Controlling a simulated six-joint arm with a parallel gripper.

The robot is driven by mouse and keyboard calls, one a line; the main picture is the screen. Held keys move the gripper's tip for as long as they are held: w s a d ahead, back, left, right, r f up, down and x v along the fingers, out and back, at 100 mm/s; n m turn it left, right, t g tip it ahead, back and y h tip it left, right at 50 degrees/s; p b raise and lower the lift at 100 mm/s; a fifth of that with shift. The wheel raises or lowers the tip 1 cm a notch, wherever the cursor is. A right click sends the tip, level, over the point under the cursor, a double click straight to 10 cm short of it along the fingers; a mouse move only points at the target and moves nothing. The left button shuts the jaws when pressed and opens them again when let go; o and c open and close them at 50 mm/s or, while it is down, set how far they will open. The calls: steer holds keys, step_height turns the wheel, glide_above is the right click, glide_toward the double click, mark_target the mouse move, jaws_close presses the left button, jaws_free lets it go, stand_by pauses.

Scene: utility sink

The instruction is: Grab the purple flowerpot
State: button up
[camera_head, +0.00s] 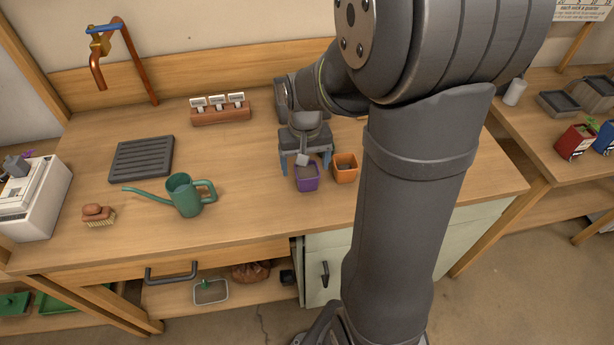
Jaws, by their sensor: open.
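The purple flowerpot (307,183) stands upright on the wooden worktop, near the middle of the view. Its top looks filled with something greyish. My gripper (306,168) points down just above and behind the pot, with one blue-grey finger to each side of its back rim. The jaws are open, and I cannot tell whether they touch the pot. An orange flowerpot (345,168) stands close to the right of the purple one, near the right finger. Part of the purple pot's back rim is hidden by the gripper.
A green watering can (187,196) stands to the left, with a dark slatted tray (142,159) behind it. A wooden block with white cards (219,109) stands at the back. My arm hides the worktop's right part.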

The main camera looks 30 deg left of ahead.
mark_target(307, 172)
steer(key=shift+w+f, duration=0.2)
steer(key=shift+f, duration=1.15)
steer(key=shift+w+f, duration=0.2)
steer(key=shift+f, duration=1.1)
steer(key=shift+c, duration=0.4)
steer(key=c, duration=1)
